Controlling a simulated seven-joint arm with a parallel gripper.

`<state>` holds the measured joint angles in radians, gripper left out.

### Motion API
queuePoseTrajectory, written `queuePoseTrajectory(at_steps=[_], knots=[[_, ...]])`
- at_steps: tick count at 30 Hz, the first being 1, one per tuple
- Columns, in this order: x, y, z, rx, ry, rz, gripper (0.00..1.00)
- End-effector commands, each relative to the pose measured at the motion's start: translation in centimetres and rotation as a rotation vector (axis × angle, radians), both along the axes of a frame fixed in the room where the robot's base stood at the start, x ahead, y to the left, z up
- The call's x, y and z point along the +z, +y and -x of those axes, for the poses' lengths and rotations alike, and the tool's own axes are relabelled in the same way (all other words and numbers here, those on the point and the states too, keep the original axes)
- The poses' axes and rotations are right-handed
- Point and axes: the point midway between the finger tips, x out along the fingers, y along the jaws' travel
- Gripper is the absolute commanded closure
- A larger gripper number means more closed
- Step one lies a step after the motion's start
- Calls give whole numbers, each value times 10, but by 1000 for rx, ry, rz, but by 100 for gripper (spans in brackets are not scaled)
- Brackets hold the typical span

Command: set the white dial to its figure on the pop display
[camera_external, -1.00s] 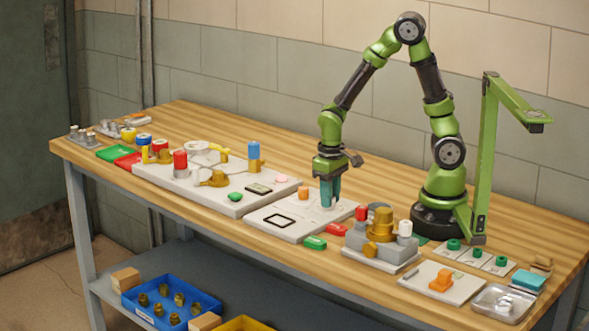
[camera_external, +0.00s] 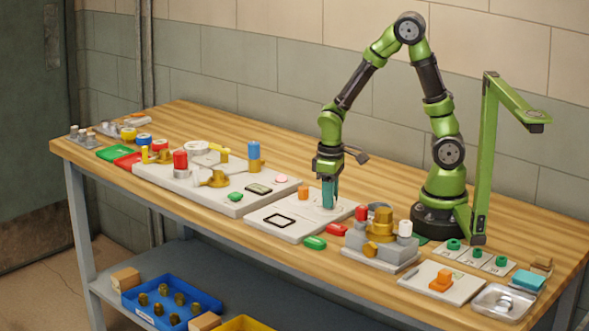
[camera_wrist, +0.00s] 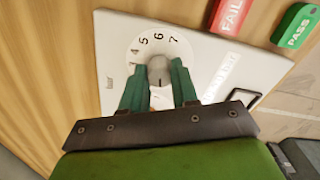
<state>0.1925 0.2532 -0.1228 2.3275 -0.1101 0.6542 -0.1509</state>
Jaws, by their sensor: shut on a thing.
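The white dial (camera_wrist: 143,60) shows in the wrist view on a pale panel, with the printed figures 4, 5, 6 and 7 along its far edge; its near part is hidden by my fingers. A grey-white round knob (camera_wrist: 160,68) stands at its centre, with a dark mark on its near side. My gripper (camera_wrist: 158,80) is shut on the knob, one green finger on each side. In the external view my gripper (camera_external: 328,207) points straight down onto the panel (camera_external: 262,226). I cannot make out a figure on any display.
A black-framed square (camera_external: 281,221) and an orange knob (camera_external: 303,193) share the panel. Red FAIL (camera_wrist: 232,14) and green PASS (camera_wrist: 297,25) blocks lie beside it. A grey valve block (camera_external: 378,252) stands to the right, a larger valve board (camera_external: 215,195) to the left.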

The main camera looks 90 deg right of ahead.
Motion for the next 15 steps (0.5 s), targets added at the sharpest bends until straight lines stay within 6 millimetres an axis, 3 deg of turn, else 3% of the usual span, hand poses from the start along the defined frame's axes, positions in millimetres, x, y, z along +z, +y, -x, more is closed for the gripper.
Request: queuePoseTrajectory(at_steps=[2,3,7,15], knots=[[0,0,-1,3,-4,1,100],[0,0,-1,3,-4,1,65],[0,0,-1,2,-3,1,45],[1,0,0,1,-1,0,45]])
